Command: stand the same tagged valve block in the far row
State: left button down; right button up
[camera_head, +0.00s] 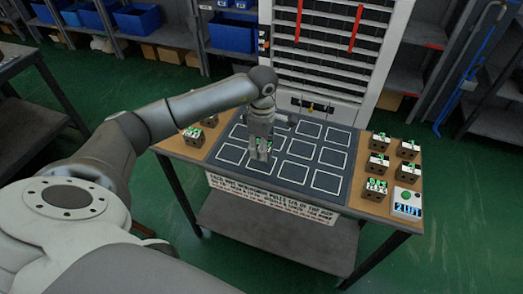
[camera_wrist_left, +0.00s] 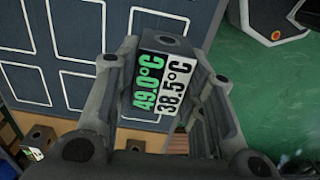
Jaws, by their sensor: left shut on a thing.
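My left gripper (camera_head: 262,152) is over the dark mat (camera_head: 283,181), towards its left-middle part. It is shut on a tagged valve block (camera_wrist_left: 168,46), which shows between the fingers in the left wrist view. The block is dark grey with a hole in its end. My right gripper is not in view.
Several tagged blocks (camera_head: 408,150) stand on the table's right wooden strip, near a panel with a green button (camera_head: 407,203). More blocks (camera_head: 193,136) stand on the left strip. A white rack (camera_head: 330,70) rises behind the table. A lettered sign (camera_head: 265,200) hangs at the front edge.

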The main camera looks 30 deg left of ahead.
pick_arm(q)
jog(key=shift+w+a+f, duration=0.2)
jog(key=shift+w+f, duration=0.05)
jog(key=shift+w, duration=0.05)
notch_tip(320, 180, down, 3)
jog(key=shift+r+p, duration=0.1)
jog(key=shift+p, duration=0.7)
jog(key=shift+w+a+f, duration=0.1)
jog(key=shift+f, duration=0.15)
jog(key=shift+f, duration=0.2)
jog(key=c, duration=0.9)
grip_release()
